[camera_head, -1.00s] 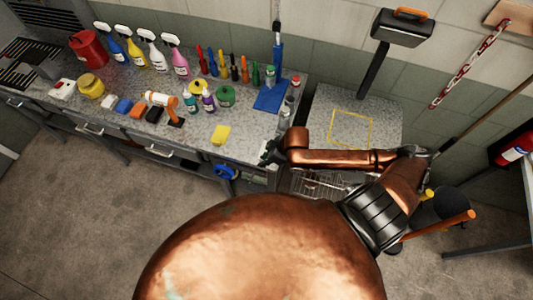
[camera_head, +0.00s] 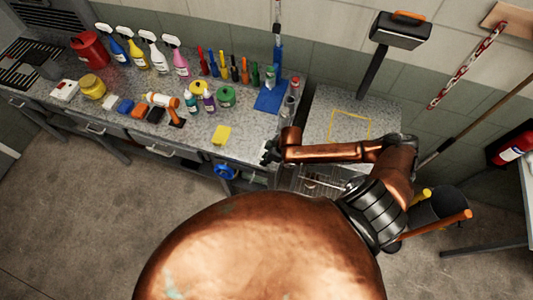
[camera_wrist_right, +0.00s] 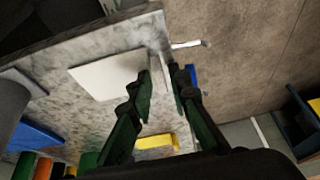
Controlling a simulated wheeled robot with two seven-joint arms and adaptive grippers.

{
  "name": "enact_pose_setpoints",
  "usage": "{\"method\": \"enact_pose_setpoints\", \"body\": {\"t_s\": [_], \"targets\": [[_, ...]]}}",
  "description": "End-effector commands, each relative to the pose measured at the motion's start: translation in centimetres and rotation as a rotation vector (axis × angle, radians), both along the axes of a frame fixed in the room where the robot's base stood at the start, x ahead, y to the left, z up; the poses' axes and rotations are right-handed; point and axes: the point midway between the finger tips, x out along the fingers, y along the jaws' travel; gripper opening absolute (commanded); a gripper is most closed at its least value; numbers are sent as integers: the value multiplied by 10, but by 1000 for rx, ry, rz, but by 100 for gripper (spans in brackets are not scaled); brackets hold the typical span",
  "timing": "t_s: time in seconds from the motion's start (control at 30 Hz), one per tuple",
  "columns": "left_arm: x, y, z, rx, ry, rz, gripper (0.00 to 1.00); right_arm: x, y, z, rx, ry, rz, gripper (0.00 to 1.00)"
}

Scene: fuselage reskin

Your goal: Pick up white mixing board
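The white mixing board (camera_wrist_right: 108,75) is a flat pale square on the grey speckled counter (camera_wrist_right: 45,105), near its edge, in the right wrist view. I cannot make it out clearly in the head view. My right gripper (camera_wrist_right: 160,74) is open and empty, with a gap between its dark green fingers. One fingertip is beside the board's edge and the other is nearer the counter edge; I cannot tell whether they touch it. In the head view the right gripper (camera_head: 268,154) is at the counter's front edge. My left gripper is not in view.
A yellow sponge (camera_head: 221,135) lies left of my right gripper. A blue mat (camera_head: 271,95) and several bottles and tools stand farther back. A blue round item (camera_head: 226,172) is below the counter edge. A black bin (camera_head: 440,207) stands on the floor at right.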

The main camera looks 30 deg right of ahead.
Motion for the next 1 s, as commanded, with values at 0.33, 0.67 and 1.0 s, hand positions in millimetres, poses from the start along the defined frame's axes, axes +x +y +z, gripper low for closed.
{"method": "enact_pose_setpoints", "body": {"t_s": [0.33,0.67,1.0], "targets": [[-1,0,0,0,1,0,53,0,0,-1,0,0,0,9],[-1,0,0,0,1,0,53,0,0,-1,0,0,0,0],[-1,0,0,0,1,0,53,1,0,2,0,-1,0,0]]}}
